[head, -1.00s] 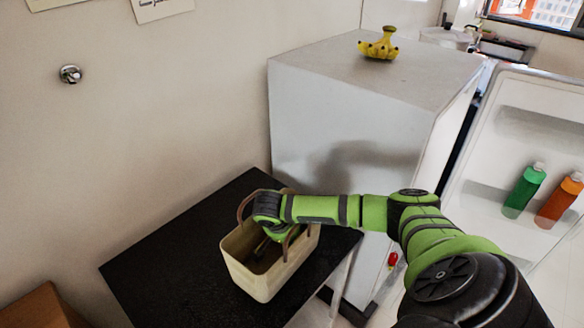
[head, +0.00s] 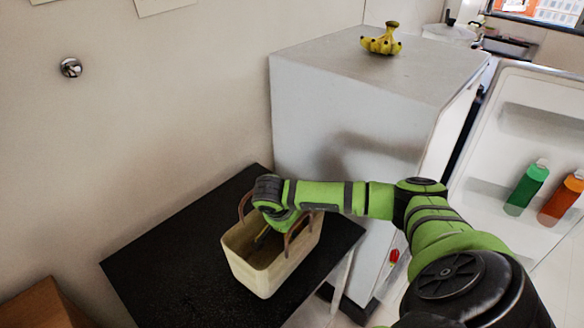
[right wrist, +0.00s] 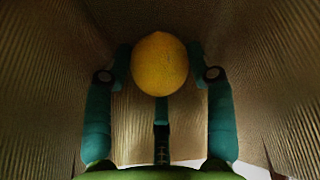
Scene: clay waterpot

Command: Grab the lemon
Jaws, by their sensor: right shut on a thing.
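The yellow lemon (right wrist: 159,62) sits between the fingers of my right gripper (right wrist: 159,70) in the right wrist view. The teal fingers are shut on it from both sides. The ribbed inner walls of the basket surround them. In the head view my right gripper (head: 264,234) reaches down into the cream basket (head: 258,277), mostly hidden by its own wrist and the basket walls. The lemon cannot be made out there. My left gripper is not in view.
The basket has two brown handles (head: 299,227) close to my right wrist. It stands on a black table (head: 165,275) beside a white fridge (head: 345,120). Bananas (head: 381,44) lie on top. The open fridge door (head: 510,150) holds green and orange bottles. The table's left side is clear.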

